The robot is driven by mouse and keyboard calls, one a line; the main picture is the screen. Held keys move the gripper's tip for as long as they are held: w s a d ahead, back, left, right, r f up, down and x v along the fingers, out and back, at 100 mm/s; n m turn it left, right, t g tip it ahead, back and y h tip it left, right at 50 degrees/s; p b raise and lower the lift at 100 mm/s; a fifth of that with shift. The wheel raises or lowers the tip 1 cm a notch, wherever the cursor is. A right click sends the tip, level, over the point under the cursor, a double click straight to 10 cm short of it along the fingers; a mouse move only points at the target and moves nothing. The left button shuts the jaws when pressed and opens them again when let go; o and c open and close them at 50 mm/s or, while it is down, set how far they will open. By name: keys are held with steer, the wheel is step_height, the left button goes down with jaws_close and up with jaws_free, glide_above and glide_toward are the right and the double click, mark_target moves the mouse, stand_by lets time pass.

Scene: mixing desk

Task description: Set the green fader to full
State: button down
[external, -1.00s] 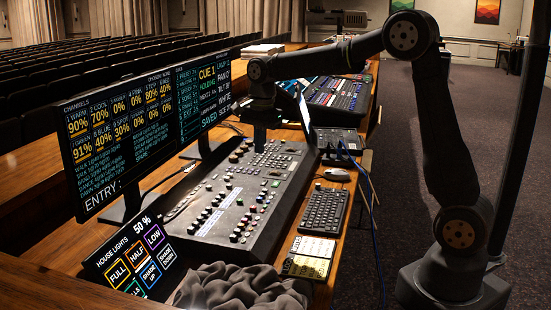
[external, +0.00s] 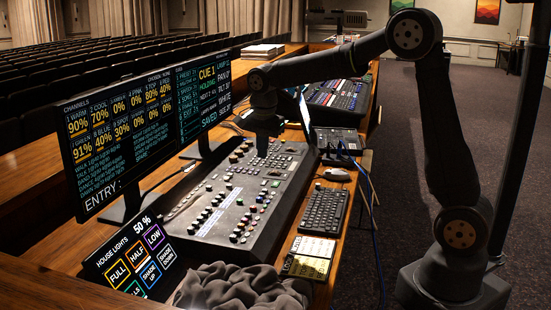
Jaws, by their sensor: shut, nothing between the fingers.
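The mixing desk (external: 262,205) is a dark console with rows of small faders and knobs. I cannot pick out the green fader on it at this size; my gripper may hide it. The large screen (external: 145,125) shows channel levels, with green reading 91%. My gripper (external: 262,150) points down over the far part of the desk, with its tips low among the controls. It looks shut and holds nothing that I can see. Whether the tips touch a fader I cannot tell.
A keyboard (external: 325,209), a mouse (external: 337,174) and a house-lights tablet (external: 132,258) are nearer the camera.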

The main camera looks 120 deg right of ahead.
steer(key=s+a+f+n+h, duration=0.1)
steer(key=a+f+h, duration=0.2)
steer(key=f+h, duration=0.1)
steer(key=n+t+h, duration=0.1)
steer(key=n+h, duration=0.1)
glide_toward(241, 200)
steer(key=s+f, duration=0.1)
steer(key=f, duration=0.1)
steer(key=s+f, duration=0.1)
steer(key=f, duration=0.1)
steer(key=s+d+f, duration=0.1)
steer(key=f, duration=0.1)
steer(key=shift+s, duration=0.35)
steer(key=shift+w+d+r, duration=0.15)
steer(key=shift+w+d, duration=0.65)
steer(key=shift+w, duration=0.2)
steer(key=shift+w+d, duration=0.4)
steer(key=shift+w, duration=0.05)
steer(key=shift+d, duration=0.1)
steer(key=shift+w+d, duration=0.55)
steer(key=shift+w, duration=0.05)
steer(key=shift+w+d+r, duration=0.15)
steer(key=shift+w+d, duration=0.05)
